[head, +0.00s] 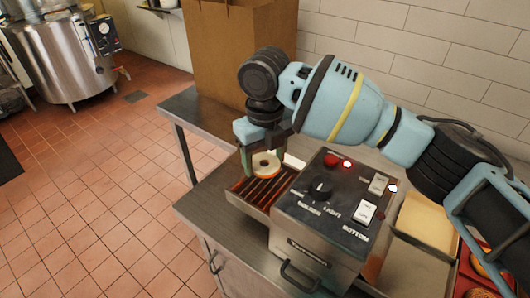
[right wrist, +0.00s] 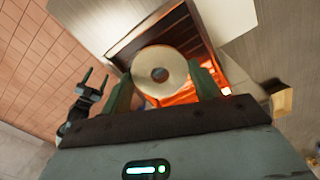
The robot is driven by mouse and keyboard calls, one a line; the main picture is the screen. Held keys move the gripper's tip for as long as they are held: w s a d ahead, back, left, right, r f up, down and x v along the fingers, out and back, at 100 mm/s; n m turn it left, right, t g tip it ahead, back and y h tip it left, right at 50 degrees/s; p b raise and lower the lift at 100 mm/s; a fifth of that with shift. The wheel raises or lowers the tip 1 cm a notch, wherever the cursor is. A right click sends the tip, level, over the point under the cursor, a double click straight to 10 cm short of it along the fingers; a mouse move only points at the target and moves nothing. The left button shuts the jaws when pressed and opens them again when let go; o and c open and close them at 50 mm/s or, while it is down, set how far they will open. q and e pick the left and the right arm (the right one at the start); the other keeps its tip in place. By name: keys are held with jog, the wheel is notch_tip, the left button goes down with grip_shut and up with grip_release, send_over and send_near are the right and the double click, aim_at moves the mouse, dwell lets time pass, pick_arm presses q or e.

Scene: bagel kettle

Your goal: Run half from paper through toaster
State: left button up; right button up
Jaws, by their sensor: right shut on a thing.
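My right gripper (head: 264,150) is shut on a bagel half (head: 265,160), holding it over the slatted feed rack (head: 250,196) at the left end of the toaster (head: 320,215). In the right wrist view the bagel half (right wrist: 143,72) is gripped between both fingers, its hole facing the camera. Orange glow shows behind it. I cannot tell whether it touches the rack. The toaster's top has a dial, switches and lit red lamps. A pale sheet, perhaps the paper (head: 425,222), lies bare to the right. My left gripper (right wrist: 92,84) shows only in the right wrist view, fingers apart and empty.
A steel counter (head: 206,205) carries the toaster. A tall brown box (head: 235,50) stands behind it against the tiled wall. A red tray (head: 463,287) with bagels is at the right edge. A large steel kettle (head: 62,55) stands far left, with open floor between.

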aim_at(265, 183)
pick_arm(q)
jog(key=shift+s+d+f+b, duration=0.25)
jog(key=shift+s+f+b, duration=0.25)
jog(key=shift+s+f, duration=0.25)
pick_arm(e)
jog(key=shift+f, duration=2.15)
pick_arm(q)
jog(key=shift+w, duration=0.1)
jog(key=shift+a, duration=0.1)
pick_arm(e)
jog(key=o, duration=1.3)
jog(key=shift+r+p, duration=0.7)
jog(key=shift+r, duration=2)
pick_arm(q)
jog(key=w+r, duration=0.2)
jog(key=shift+w+r, duration=0.1)
jog(key=shift+r, duration=0.3)
pick_arm(e)
jog(key=shift+r, duration=0.85)
pick_arm(q)
jog(key=shift+f, duration=0.1)
